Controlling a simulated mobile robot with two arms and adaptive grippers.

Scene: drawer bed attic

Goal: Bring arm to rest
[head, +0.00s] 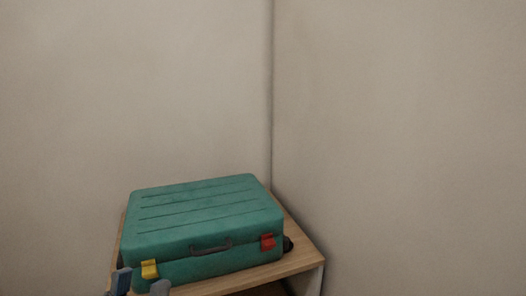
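My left gripper (140,283) shows only by its grey fingertips at the bottom edge, left of centre. The two fingertips stand apart with a gap between them, and nothing shows between them. They are in front of the lower left corner of a green suitcase (205,215), near its yellow latch (149,269). I cannot tell whether they touch the suitcase. The rest of the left gripper and its arm are below the picture. My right gripper is not in view.
The closed suitcase lies flat on a wooden surface (300,255) in the room corner. It has a dark handle (211,247) and a red latch (267,241) at its front. Plain beige walls (400,120) stand behind and to the right.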

